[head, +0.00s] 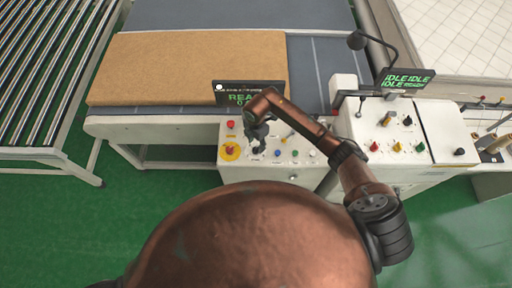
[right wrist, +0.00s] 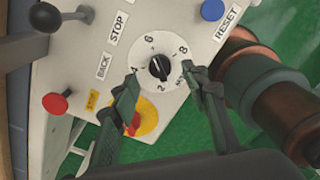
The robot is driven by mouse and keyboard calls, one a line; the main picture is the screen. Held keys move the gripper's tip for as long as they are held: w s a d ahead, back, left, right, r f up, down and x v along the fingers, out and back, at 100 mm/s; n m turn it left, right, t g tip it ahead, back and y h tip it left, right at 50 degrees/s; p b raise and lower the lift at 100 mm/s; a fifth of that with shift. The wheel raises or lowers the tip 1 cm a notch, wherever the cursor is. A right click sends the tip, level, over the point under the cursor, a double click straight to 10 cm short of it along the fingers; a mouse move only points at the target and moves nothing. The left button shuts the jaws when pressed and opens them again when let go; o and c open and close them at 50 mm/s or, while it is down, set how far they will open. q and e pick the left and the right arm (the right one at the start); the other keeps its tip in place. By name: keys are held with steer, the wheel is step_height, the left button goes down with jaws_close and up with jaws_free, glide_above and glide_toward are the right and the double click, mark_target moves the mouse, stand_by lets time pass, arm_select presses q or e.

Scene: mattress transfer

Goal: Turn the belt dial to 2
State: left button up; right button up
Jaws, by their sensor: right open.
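The belt dial (right wrist: 160,67) is a black knob on a white round scale marked 2, 4, 6 and 8, seen in the right wrist view. I cannot tell surely which number its pointer faces. My right gripper (right wrist: 162,83) is open, with one finger on each side of the dial plate; contact with the knob does not show. In the head view my right gripper (head: 257,146) is over the left control panel (head: 310,173) and hides the dial. My left gripper is not in view.
The wrist view shows a red emergency button (right wrist: 135,122) on yellow, a red knob (right wrist: 55,103), a blue button (right wrist: 212,10) and a black lever ball (right wrist: 45,17) around the dial. A display (head: 240,93) stands behind the panel, before a tan mattress (head: 185,65).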

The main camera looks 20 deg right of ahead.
mark_target(256, 148)
steer(key=shift+f+p, duration=0.45)
steer(key=shift+f, duration=2)
jaws_close()
